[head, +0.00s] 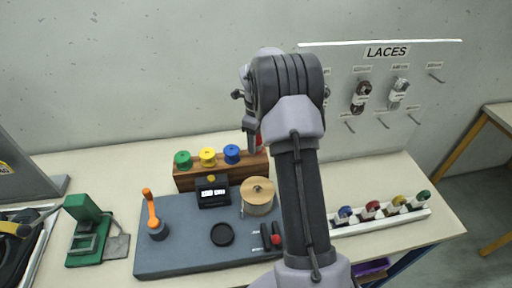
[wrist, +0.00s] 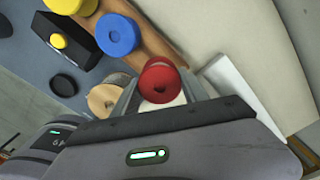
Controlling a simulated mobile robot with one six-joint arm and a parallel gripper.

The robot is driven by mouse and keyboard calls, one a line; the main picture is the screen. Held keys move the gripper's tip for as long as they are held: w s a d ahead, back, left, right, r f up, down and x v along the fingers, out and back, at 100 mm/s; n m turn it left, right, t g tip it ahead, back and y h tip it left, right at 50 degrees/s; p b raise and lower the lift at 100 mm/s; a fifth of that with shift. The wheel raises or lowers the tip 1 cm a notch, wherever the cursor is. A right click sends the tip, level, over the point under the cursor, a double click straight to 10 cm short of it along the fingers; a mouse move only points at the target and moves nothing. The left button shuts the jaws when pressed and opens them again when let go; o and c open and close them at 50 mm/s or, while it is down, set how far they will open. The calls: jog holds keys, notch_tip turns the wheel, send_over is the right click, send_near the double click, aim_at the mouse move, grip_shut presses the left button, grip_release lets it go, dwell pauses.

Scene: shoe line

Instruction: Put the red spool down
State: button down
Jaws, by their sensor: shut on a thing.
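The red spool (wrist: 160,80) is between the two fingers of my gripper (wrist: 161,92) in the wrist view, and the gripper is shut on it. In the head view my gripper (head: 252,138) is at the right end of the wooden rack (head: 190,182), largely hidden by my arm. Only a sliver of red shows there. The rack also shows in the wrist view (wrist: 148,40), right beside the spool. I cannot tell whether the spool touches the rack. A green spool (head: 183,160), a yellow spool (head: 208,156) and a blue spool (head: 232,154) stand on the rack.
A grey-blue board (head: 185,255) in front of the rack carries an orange-handled crank (head: 153,215), a black counter box (head: 213,192) and a tan roll (head: 258,194). A green device (head: 88,230) stands at left. A white holder (head: 385,222) with several coloured items is at right.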

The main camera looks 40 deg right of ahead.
jog(key=shift+f+b, duration=0.6)
jog(key=shift+f, duration=1.2)
jog(key=c, duration=0.6)
grip_release()
